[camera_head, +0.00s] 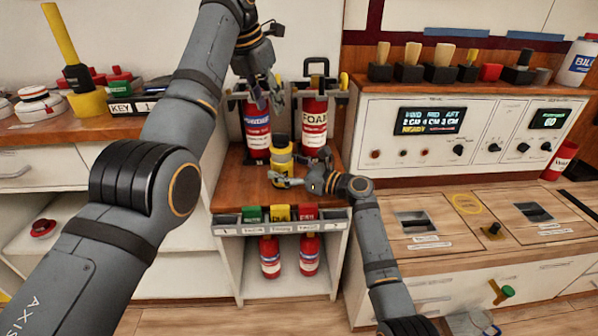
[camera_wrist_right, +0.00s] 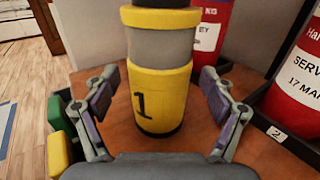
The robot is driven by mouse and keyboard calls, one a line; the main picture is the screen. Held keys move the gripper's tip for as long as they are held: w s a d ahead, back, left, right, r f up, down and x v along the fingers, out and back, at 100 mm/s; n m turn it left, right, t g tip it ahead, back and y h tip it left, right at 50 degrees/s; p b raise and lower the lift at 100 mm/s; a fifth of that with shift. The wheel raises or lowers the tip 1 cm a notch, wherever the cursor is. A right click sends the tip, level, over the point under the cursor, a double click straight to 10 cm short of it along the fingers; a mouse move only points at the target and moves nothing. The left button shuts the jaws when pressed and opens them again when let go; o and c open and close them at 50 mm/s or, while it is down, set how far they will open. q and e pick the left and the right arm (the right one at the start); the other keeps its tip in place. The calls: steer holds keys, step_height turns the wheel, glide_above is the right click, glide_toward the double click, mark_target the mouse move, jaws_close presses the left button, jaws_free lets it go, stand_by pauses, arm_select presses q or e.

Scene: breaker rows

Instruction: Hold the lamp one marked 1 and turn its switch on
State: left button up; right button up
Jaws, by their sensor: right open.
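The lamp marked 1 (camera_wrist_right: 158,97) is a yellow and grey cylinder with a black top, standing upright on the wooden shelf. In the head view the lamp (camera_head: 282,158) stands in front of the fire extinguishers. My right gripper (camera_wrist_right: 160,84) is open, with one finger on either side of the lamp; gaps show between fingers and body. My left gripper (camera_head: 266,92) hangs above and behind the lamp, near the extinguisher tops. Its finger opening is unclear. I cannot make out the lamp's switch.
A blue-labelled extinguisher (camera_head: 257,132) and a FOAM extinguisher (camera_head: 314,125) stand close behind the lamp. Green, yellow and red blocks (camera_head: 281,212) sit in a front rack. A control panel (camera_head: 470,135) stands to the right. Bare shelf lies left of the lamp.

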steer(key=shift+w+a, duration=0.25)
steer(key=shift+a, duration=0.15)
